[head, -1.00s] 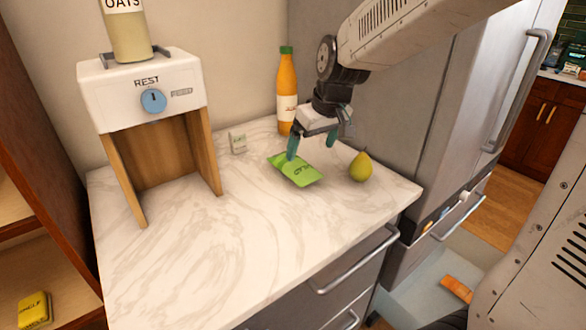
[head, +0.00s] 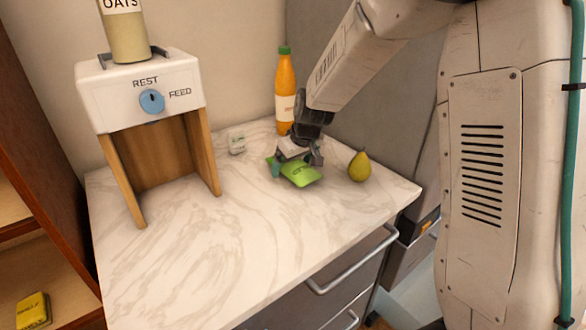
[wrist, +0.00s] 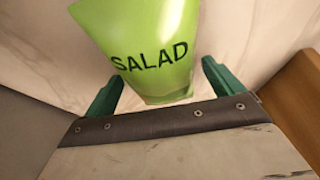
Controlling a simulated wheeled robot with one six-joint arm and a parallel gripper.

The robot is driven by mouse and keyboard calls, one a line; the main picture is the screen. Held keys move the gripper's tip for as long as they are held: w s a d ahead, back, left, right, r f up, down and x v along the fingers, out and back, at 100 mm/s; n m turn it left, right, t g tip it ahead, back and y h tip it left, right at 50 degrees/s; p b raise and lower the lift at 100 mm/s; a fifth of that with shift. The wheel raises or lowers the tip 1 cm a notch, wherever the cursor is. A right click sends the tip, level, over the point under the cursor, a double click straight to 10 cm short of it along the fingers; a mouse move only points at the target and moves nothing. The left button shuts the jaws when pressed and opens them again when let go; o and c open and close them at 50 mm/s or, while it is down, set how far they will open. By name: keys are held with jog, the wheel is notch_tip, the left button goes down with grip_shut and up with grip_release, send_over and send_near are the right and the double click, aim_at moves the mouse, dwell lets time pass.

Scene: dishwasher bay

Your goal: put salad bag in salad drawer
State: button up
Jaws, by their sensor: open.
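The green salad bag (head: 302,176) lies flat on the marble counter, between the juice bottle and the pear. In the wrist view the bag (wrist: 145,40), marked SALAD, fills the top middle. My gripper (head: 296,166) is low over the bag's far left part. Its two teal fingers show in the wrist view (wrist: 162,90), apart, one on each side of the bag's near end. My gripper is open. I cannot tell whether the fingers touch the bag. A salad drawer cannot be made out in these views.
An orange juice bottle (head: 286,92) stands behind my gripper and a pear (head: 359,167) sits to the right. The counter's front (head: 235,255) is clear.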

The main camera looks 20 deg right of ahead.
jog(key=c, duration=1.2)
jog(key=shift+c, duration=0.5)
jog(key=shift+r, duration=0.15)
